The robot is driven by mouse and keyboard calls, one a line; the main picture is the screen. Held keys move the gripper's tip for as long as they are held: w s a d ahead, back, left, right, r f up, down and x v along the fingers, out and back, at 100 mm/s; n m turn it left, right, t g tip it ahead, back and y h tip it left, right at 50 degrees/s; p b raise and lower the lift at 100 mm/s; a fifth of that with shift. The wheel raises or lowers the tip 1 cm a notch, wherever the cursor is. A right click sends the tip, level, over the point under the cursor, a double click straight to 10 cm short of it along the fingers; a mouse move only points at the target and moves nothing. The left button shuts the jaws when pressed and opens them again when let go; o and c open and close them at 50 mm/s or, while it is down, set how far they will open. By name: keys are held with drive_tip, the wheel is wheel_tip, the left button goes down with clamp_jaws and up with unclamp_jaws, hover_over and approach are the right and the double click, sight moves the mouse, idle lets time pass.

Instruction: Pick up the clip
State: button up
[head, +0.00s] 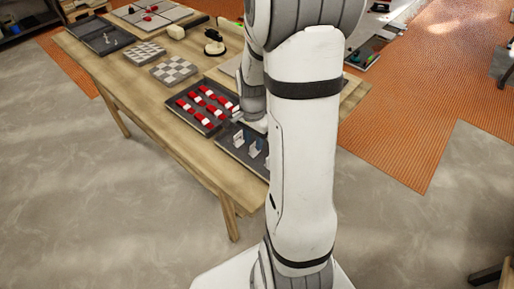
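A few small upright clips, one white (238,139) and one bluish-white (254,149), stand in a dark grey tray (228,150) at the table's near right corner. The right part of this tray is hidden behind my arm. My gripper (250,122) is at the end of the arm, low over the back of the clip tray. It is small here and partly hidden, so its fingers cannot be made out. I cannot tell whether it touches or holds a clip.
A dark tray (179,107) of red and white wedges lies just behind the clip tray on the wooden table (140,90). The front-left floor is clear.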

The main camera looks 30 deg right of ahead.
drive_tip(key=shift+c, duration=0.4)
clamp_jaws()
drive_tip(key=shift+r, duration=0.15)
